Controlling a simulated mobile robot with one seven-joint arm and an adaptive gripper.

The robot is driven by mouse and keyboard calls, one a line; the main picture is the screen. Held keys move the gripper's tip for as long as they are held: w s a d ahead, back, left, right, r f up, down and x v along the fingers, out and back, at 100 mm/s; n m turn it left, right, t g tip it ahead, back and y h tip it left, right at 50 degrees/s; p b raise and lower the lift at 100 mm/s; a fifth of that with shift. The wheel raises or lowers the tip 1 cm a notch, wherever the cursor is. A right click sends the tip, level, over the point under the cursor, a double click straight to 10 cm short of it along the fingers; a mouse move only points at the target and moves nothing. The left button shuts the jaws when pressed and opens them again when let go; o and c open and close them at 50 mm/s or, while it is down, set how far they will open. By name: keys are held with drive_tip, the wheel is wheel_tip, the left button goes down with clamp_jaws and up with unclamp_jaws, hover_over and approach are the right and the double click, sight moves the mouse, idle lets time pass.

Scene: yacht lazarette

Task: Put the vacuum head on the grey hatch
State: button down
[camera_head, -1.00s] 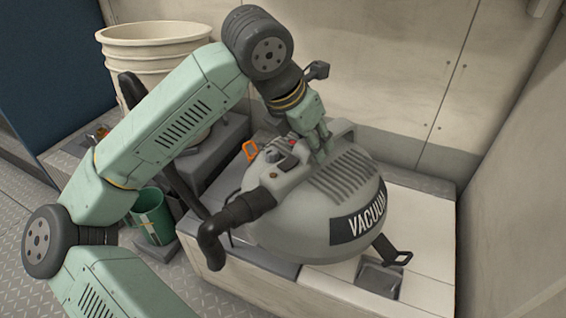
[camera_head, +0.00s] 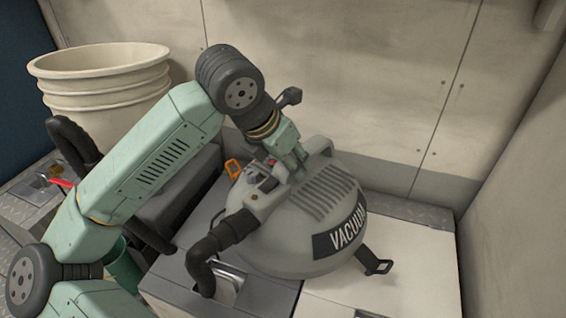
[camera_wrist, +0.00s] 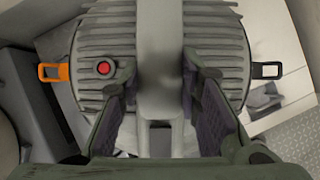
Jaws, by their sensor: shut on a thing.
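The vacuum head (camera_head: 295,225) is a grey dome with a ribbed top, a black VACUUM label, a black hose elbow and side clips. My gripper (camera_head: 297,170) is shut on its top handle. In the wrist view, the fingers (camera_wrist: 158,82) flank the handle (camera_wrist: 160,40), with the ribbed lid of the vacuum head (camera_wrist: 215,50) below. The grey hatch (camera_head: 270,294) shows below and left of the vacuum head, with a recessed latch (camera_head: 226,291). The vacuum head overlaps the grey hatch and the white hatch (camera_head: 410,260) in view. I cannot tell whether it touches them.
A cream bucket (camera_head: 100,90) stands at the back left. A dark grey block lies behind my arm, and a green container (camera_head: 124,268) is partly hidden by it. A red-handled item (camera_head: 60,182) lies at far left. Walls close off the back and right. The white hatch's right part is clear.

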drive_tip(key=shift+f+b, duration=0.75)
drive_tip(key=shift+f, duration=2.05)
drive_tip(key=c, duration=1.2)
unclamp_jaws()
drive_tip(key=p+v, duration=0.3)
drive_tip(key=v, duration=0.9)
